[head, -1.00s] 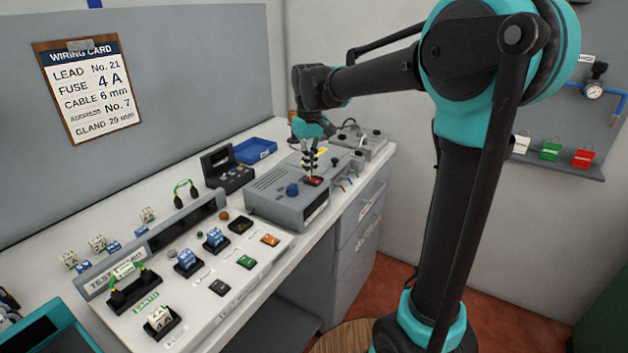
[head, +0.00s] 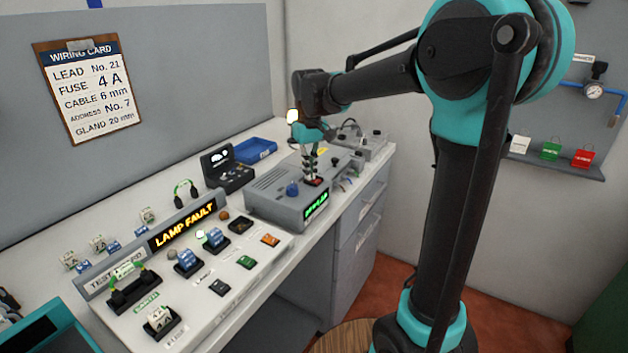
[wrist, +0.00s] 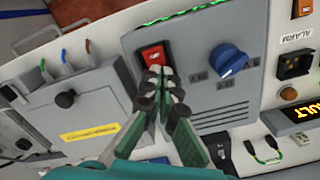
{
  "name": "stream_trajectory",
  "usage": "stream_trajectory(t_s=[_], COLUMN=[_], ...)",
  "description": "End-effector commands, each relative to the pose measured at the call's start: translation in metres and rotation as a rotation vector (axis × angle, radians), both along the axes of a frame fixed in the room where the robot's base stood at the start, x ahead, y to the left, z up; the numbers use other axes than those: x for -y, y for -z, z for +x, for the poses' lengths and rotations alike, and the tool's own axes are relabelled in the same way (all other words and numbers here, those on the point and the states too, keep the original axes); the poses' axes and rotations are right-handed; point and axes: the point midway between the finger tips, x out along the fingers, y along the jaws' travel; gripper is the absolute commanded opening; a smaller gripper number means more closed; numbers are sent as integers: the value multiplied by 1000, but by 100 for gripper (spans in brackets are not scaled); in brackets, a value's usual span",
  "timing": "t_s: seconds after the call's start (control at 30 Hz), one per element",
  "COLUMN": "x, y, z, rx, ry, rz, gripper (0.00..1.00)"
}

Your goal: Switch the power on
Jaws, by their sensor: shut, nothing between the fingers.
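The red power switch (wrist: 153,57) sits in a black frame on the grey control box (head: 262,204). My gripper (wrist: 156,69) is shut and empty, its fingertips at the lower edge of the red rocker in the wrist view. In the head view my gripper (head: 313,179) points down onto the top of the box, and the fingers hide most of the switch. The box's front display (head: 317,205) is lit green. The test board's display (head: 182,226) is lit and reads LAMP FAULT.
A blue knob (head: 292,189) stands beside the switch. The test board (head: 225,262) with several modules lies nearer the front. A blue tray (head: 255,151) and a black meter (head: 226,172) are behind the box. The wiring card (head: 88,90) hangs on the partition.

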Motion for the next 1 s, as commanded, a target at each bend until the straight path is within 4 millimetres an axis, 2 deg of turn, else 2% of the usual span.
stream_trajectory(t_s=[0.17, 1.0], x=[0, 0], y=[-1, -61], z=[0, 0], rx=[0, 0], ry=[0, 0], rz=[0, 0], gripper=[0, 0])
